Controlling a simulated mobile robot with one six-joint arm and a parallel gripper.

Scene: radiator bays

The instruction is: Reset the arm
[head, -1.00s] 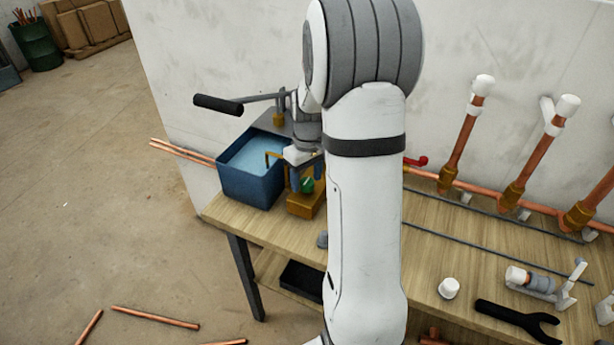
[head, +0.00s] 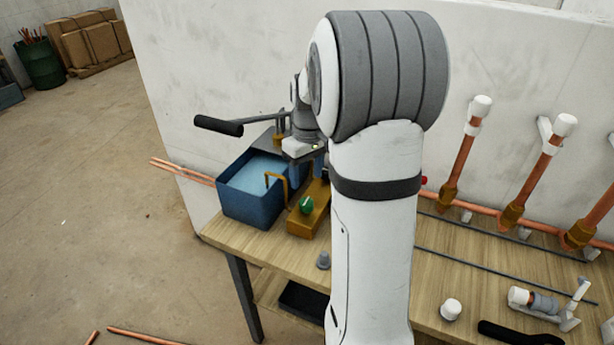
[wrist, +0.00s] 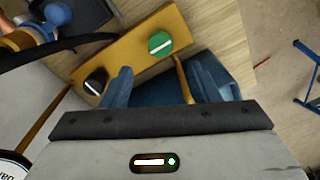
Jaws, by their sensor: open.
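My gripper (head: 308,170) is open and empty in the head view. It hangs above the back of the bench, over the mustard-coloured block (head: 305,222) and beside the blue tub (head: 240,205). In the wrist view my gripper's two blue fingers stand apart (wrist: 163,82), with nothing between them that they hold. Behind them lie the mustard block (wrist: 135,50) with a green knob (wrist: 160,43) and a black knob (wrist: 96,82), and part of the blue tub (wrist: 150,94). My arm hides the middle of the bench in the head view.
A lever with a black handle (head: 218,126) juts out left above the tub. Upright copper pipes (head: 460,158) with white caps stand along the wall at right. A white cap (head: 451,309) and a valve fitting (head: 545,304) lie on the bench. Floor at left is mostly clear.

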